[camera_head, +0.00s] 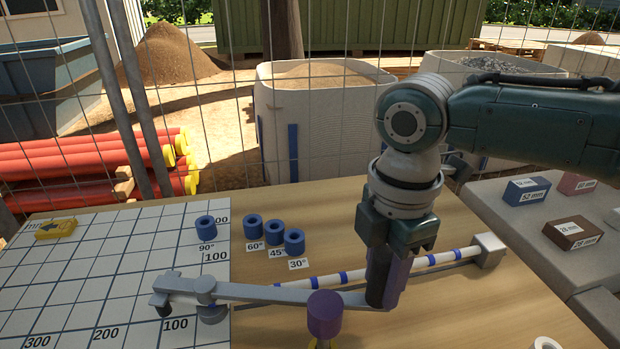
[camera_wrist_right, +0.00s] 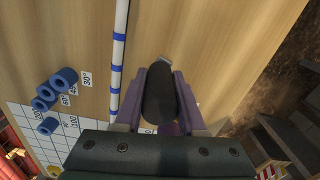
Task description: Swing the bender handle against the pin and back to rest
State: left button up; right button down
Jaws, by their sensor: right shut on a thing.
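My right gripper (camera_head: 388,280) is shut on the black upright grip of the bender handle (camera_head: 376,285). In the right wrist view, the purple fingers (camera_wrist_right: 160,103) sit on both sides of this black grip (camera_wrist_right: 159,88). The handle's grey bar (camera_head: 270,293) runs left from the grip to the bender head (camera_head: 190,290). A white tube with blue bands (camera_head: 330,280) runs from near the head to a grey block. A purple cylinder (camera_head: 325,312) stands in front of the bar; I cannot tell whether it is the pin. The left gripper is not in view.
Blue rings (camera_head: 253,228) stand behind the tube by labels 90°, 60°, 45° and 30°. A gridded board (camera_head: 90,270) covers the table's left. The grey block (camera_head: 488,250) stands at the tube's right end. Bare wood (camera_head: 470,310) is free at front right.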

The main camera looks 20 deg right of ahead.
pick_arm(q)
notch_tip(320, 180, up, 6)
jog(key=p, duration=0.4)
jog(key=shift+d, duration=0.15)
pick_arm(e)
jog(key=shift+m, duration=0.6)
jog(key=shift+s+a, duration=0.8)
jog(key=shift+s, duration=0.35)
jog(key=shift+s+a, duration=0.75)
jog(key=shift+s, duration=0.35)
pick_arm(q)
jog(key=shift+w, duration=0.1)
pick_arm(e)
jog(key=c, duration=0.5)
grip_release()
pick_arm(q)
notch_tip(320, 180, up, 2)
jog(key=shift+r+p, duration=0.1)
jog(key=shift+p, duration=1.1)
pick_arm(e)
notch_tip(320, 180, up, 10)
